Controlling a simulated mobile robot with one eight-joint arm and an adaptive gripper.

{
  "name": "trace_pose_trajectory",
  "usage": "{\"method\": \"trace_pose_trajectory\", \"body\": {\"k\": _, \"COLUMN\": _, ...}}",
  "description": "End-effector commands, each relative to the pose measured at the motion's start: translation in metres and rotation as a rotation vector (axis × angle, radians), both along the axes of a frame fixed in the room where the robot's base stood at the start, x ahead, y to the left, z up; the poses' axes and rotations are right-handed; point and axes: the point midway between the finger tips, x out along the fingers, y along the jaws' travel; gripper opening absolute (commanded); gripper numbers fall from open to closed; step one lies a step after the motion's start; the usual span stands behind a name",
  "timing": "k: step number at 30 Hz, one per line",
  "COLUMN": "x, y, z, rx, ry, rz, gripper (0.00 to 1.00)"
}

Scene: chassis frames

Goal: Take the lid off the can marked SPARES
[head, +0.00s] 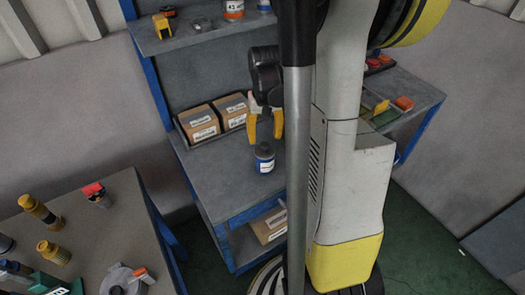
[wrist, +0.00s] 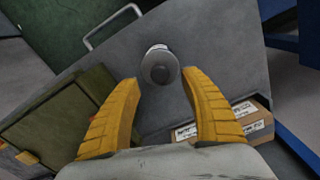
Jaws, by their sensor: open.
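A small can with a dark grey lid and a blue and white label (head: 264,160) stands upright on the grey bench shelf; its lettering is too small to read, so I cannot tell whether it says SPARES. In the wrist view I see its round grey lid (wrist: 160,67) from above, just ahead of the gap between my fingertips. My gripper (head: 265,139) is open, its yellow fingers pointing down above the can. In the wrist view my gripper (wrist: 160,78) has a finger on each side, apart from the lid, with nothing held.
Cardboard boxes (head: 198,124) sit in a tray behind the can, to its left. An orange-labelled can (head: 234,9) stands on the upper shelf. A side table (head: 118,232) at lower left holds several yellow and black tools. The shelf in front of the can is clear.

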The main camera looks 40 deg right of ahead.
Motion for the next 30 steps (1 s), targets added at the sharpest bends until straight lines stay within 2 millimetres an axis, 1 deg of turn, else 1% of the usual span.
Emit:
{"method": "trace_pose_trajectory", "body": {"k": 2, "x": 0.0, "y": 0.0, "z": -0.007, "rx": 0.0, "ry": 0.0, "rz": 0.0, "gripper": 0.53}}
{"method": "trace_pose_trajectory", "body": {"k": 10, "x": -0.002, "y": 0.0, "z": -0.048, "rx": -0.001, "ry": -0.001, "rz": 0.001, "gripper": 0.53}}
{"method": "trace_pose_trajectory", "body": {"k": 12, "x": -0.002, "y": 0.0, "z": -0.051, "rx": -0.001, "ry": -0.001, "rz": 0.001, "gripper": 0.53}}
{"method": "trace_pose_trajectory", "body": {"k": 17, "x": -0.002, "y": 0.0, "z": -0.05, "rx": -0.001, "ry": -0.001, "rz": 0.001, "gripper": 0.53}}
{"method": "trace_pose_trajectory", "body": {"k": 18, "x": -0.002, "y": 0.0, "z": -0.05, "rx": -0.001, "ry": -0.001, "rz": 0.001, "gripper": 0.48}}
{"method": "trace_pose_trajectory", "body": {"k": 20, "x": -0.002, "y": 0.0, "z": -0.05, "rx": -0.001, "ry": -0.001, "rz": 0.0, "gripper": 0.3}}
{"method": "trace_pose_trajectory", "body": {"k": 21, "x": -0.002, "y": 0.0, "z": -0.05, "rx": -0.001, "ry": -0.001, "rz": 0.0, "gripper": 0.17}}
{"method": "trace_pose_trajectory", "body": {"k": 23, "x": -0.002, "y": 0.0, "z": -0.05, "rx": -0.001, "ry": -0.001, "rz": 0.0, "gripper": 0.0}}
{"method": "trace_pose_trajectory", "body": {"k": 30, "x": -0.002, "y": 0.0, "z": -0.05, "rx": -0.001, "ry": -0.001, "rz": 0.001, "gripper": 0.0}}
